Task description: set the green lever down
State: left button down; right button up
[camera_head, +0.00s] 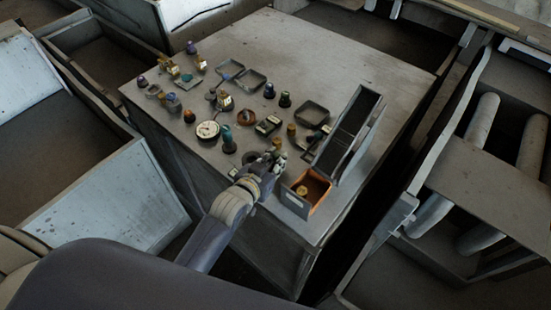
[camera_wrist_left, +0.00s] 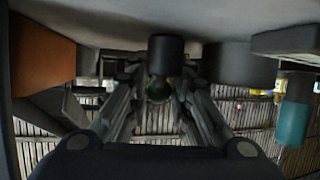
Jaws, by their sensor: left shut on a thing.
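My left gripper (camera_head: 272,162) reaches over the front part of the grey table (camera_head: 330,50). It is shut on a small piece, mostly hidden by the fingers in the head view. In the left wrist view my left gripper (camera_wrist_left: 160,80) closes around this piece, the green lever (camera_wrist_left: 159,90), which looks dark with a dull green tint. A black cylinder (camera_wrist_left: 165,52) shows right at the fingertips; I cannot tell whether it belongs to the lever. The table surface looks very close to the fingertips. My right gripper is in neither view.
Left of the gripper stands a teal-topped piece (camera_head: 228,139); a white dial (camera_head: 207,130) lies beyond it. An orange-lined box (camera_head: 310,188) and a tall grey open case (camera_head: 347,135) stand close on the right. Several small parts crowd the left half; the table's far right is clear.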

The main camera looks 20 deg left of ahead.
pick_arm(q)
jog(key=shift+r, duration=0.15)
jog(key=c, duration=1.7)
grip_release()
jog(key=shift+o, duration=0.2)
jog(key=shift+s+a+r, duration=0.1)
jog(key=shift+s+a, duration=0.05)
jog(key=shift+s, duration=0.35)
jog(key=shift+v, duration=3.45)
